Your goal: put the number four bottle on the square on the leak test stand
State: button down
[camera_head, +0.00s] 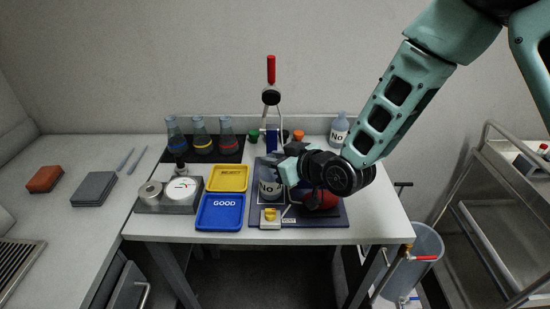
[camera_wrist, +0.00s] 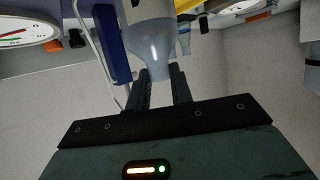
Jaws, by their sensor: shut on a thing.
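My gripper (camera_head: 284,172) is shut on a translucent bottle (camera_head: 267,190) with a "No" label; its number is not readable. In the wrist view the fingers (camera_wrist: 160,82) close on the bottle's narrow neck, and its pale body (camera_wrist: 150,42) shows beyond them. The bottle is over the left part of the leak test stand's dark blue base (camera_head: 338,214). I cannot tell whether it touches the base. The square is not clearly visible; the bottle and my arm cover part of the base. A second "No" bottle (camera_head: 339,131) stands at the table's back right.
A red-handled lever (camera_head: 271,70) rises behind the base. A red round thing (camera_head: 320,200) and a yellow-topped fitting (camera_head: 270,213) sit at the base. Blue GOOD (camera_head: 220,223) and yellow REJECT (camera_head: 228,188) trays lie left. Several flasks (camera_head: 201,137) stand on a black mat behind.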

jog(key=shift+f, duration=0.1)
jog(key=shift+f, duration=0.1)
jog(key=c, duration=1.2)
grip_release()
jog(key=shift+c, duration=0.2)
jog(key=shift+r, duration=0.3)
jog(key=p+v, duration=0.3)
jog(key=v, duration=0.9)
